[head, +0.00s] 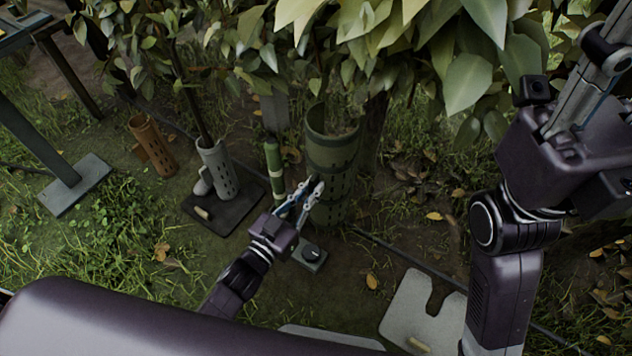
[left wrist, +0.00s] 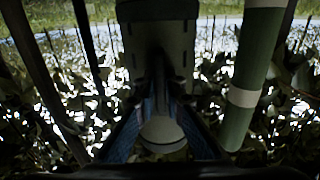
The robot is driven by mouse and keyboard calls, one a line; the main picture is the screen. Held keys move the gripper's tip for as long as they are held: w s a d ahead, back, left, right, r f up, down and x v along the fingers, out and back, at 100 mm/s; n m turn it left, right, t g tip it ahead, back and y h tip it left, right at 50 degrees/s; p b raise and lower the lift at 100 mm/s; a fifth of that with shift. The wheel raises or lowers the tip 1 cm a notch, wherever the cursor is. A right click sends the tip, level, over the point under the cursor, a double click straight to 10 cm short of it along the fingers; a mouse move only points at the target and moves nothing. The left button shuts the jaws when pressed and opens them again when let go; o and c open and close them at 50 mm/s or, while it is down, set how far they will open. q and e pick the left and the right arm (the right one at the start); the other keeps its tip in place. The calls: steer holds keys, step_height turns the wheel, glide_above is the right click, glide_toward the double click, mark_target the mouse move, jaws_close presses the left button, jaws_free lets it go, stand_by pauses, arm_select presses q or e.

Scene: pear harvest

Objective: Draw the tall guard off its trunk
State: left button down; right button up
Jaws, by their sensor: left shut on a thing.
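The tall guard (head: 333,165) is a dark green slotted tube, upright at the trunk in the middle of the head view. Its upper rim is open and leaves hang over it. My left gripper (head: 315,192) is at the guard's near side, low on the tube. In the left wrist view the fingers (left wrist: 163,135) are shut on a round-ended tab of the dark guard (left wrist: 157,35). My right gripper (head: 590,95) is raised at the upper right, away from the guard, and its fingertips are unclear.
A green post with white bands (head: 273,168) stands close left of the guard. A grey guard (head: 216,165) stands on a dark mat (head: 232,215), with a brown guard (head: 151,145) farther left. A small box with a knob (head: 310,256) and a pale notched mat (head: 405,310) lie nearer.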

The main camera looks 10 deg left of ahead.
arm_select(q)
steer(key=shift+p+v, duration=0.8)
steer(key=shift+v, duration=1.75)
steer(key=shift+r, duration=0.1)
